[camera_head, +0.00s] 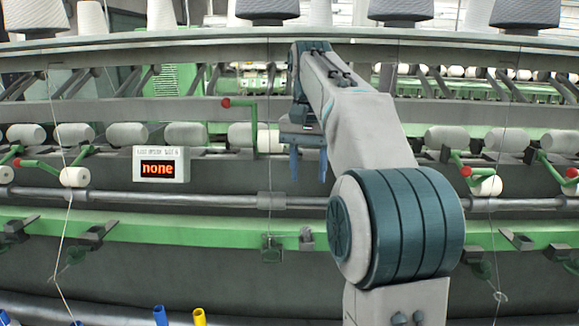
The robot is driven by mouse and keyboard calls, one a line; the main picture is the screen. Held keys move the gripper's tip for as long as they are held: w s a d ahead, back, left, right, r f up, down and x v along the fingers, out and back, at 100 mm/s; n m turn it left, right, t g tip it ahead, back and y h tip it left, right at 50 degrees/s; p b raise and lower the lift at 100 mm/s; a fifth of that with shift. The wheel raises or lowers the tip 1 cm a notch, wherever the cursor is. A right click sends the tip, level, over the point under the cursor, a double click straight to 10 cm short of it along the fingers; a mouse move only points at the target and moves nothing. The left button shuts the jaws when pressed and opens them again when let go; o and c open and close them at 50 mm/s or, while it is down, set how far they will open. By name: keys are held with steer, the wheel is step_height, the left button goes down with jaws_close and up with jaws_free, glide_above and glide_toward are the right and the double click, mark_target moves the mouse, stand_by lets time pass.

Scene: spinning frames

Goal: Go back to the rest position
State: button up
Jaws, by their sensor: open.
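My gripper (308,164) hangs from the end of my raised arm, a little left of my arm's large joint. Its two blue fingers point down and are apart, with nothing between them. It is in front of the row of white bobbins on the spinning frame (150,228). My own arm hides part of the machine behind it.
A small display box (161,164) reading "none" sits left of my gripper. Green levers with red knobs (226,103) stick out nearby. Yarn cones (268,8) stand on the top shelf (200,38). Blue (160,315) and yellow tubes (199,317) show at the bottom edge.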

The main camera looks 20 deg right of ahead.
steer(key=shift+a, duration=0.1)
steer(key=s+a+f+n+t, duration=0.1)
steer(key=s+a+f+n, duration=0.2)
steer(key=s+f, duration=0.7)
steer(key=s+a+f+n+t, duration=0.2)
steer(key=s+a+f, duration=0.4)
steer(key=s+f, duration=0.4)
steer(key=shift+s+a+f+n, duration=0.25)
steer(key=shift+a+f+n, duration=0.15)
steer(key=shift+f+n, duration=0.45)
steer(key=shift+f, duration=0.1)
